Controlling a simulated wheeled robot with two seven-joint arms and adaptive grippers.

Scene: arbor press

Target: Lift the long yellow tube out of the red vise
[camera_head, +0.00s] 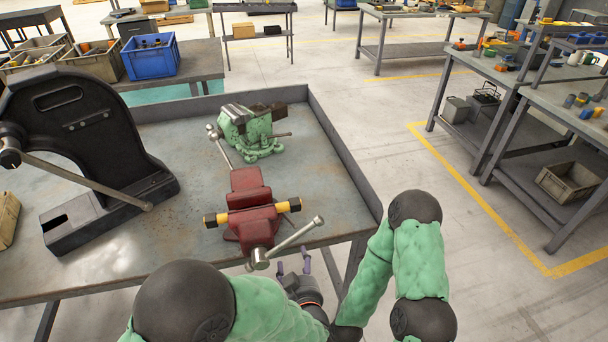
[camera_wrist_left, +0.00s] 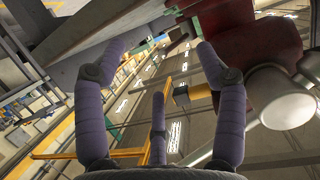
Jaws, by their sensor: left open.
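The long yellow tube (camera_head: 283,207) with black bands lies level across the red vise (camera_head: 251,192), seated at its jaws, both ends sticking out sideways. The red vise stands near the table's front edge, its grey handle reaching to the front right. My left gripper (camera_head: 293,265) is open and empty, in front of the vise by the table edge, apart from the tube. In the left wrist view its purple fingers (camera_wrist_left: 160,65) are spread. There the red vise (camera_wrist_left: 262,55) fills the upper right, and a yellow and black tube end (camera_wrist_left: 192,93) shows beyond the fingers. My right gripper is out of view.
A green vise (camera_head: 250,130) stands behind the red one. A black arbor press (camera_head: 85,130) with a long lever is at the left. The grey table (camera_head: 180,125) has raised edges at the back and right. Its surface right of the vises is clear.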

